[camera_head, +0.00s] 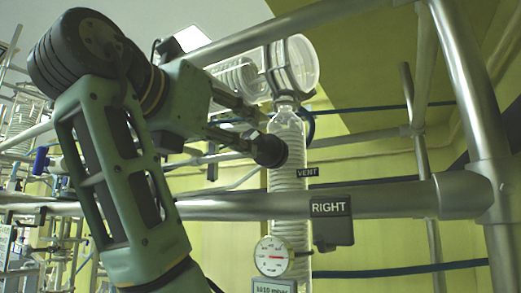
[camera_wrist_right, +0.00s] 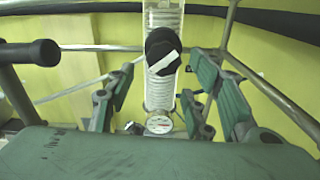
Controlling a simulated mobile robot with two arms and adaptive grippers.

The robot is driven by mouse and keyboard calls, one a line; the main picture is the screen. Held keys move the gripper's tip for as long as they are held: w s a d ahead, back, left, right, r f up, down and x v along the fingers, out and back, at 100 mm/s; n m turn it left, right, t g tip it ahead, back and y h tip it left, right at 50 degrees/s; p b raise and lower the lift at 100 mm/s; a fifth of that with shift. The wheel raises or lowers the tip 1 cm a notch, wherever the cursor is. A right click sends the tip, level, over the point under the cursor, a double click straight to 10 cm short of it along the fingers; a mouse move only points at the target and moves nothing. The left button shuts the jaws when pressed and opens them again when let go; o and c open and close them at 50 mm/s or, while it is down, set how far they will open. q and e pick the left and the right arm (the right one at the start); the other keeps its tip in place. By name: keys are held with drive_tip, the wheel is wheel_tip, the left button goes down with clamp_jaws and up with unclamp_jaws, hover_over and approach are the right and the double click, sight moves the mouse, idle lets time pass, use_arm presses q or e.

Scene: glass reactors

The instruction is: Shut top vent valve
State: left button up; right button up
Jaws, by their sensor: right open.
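In the right wrist view the knob (camera_wrist_right: 161,42) carries a white bar that slants up to the right. My right gripper (camera_head: 257,131) comes in from the left, close to the knob, and hides part of its left side. Its fingers are spread; in the right wrist view the gripper (camera_wrist_right: 163,68) has fingers on both sides of the knob. I cannot tell whether they touch it. My left gripper is not in view.
A metal rail (camera_head: 380,201) with a "RIGHT" sign (camera_head: 330,207) crosses below the knob. A thick post (camera_head: 468,85) stands at the right. A round gauge (camera_head: 273,256) with a "1010 mbar" display (camera_head: 273,286) sits low on the column. More glassware and piping fill the left.

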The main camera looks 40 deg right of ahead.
sight(258, 137)
drive_tip(key=p+x, duration=0.3)
drive_tip(key=x, duration=0.3)
drive_tip(key=shift+w+d+r, duration=0.1)
drive_tip(key=shift+d+r, duration=0.05)
drive_tip(key=shift+d, duration=0.05)
drive_tip(key=shift+a, duration=0.2)
drive_tip(key=shift+c, duration=0.7)
drive_tip(key=c, duration=0.4)
drive_tip(key=shift+s, duration=0.2)
drive_tip(key=c, duration=0.5)
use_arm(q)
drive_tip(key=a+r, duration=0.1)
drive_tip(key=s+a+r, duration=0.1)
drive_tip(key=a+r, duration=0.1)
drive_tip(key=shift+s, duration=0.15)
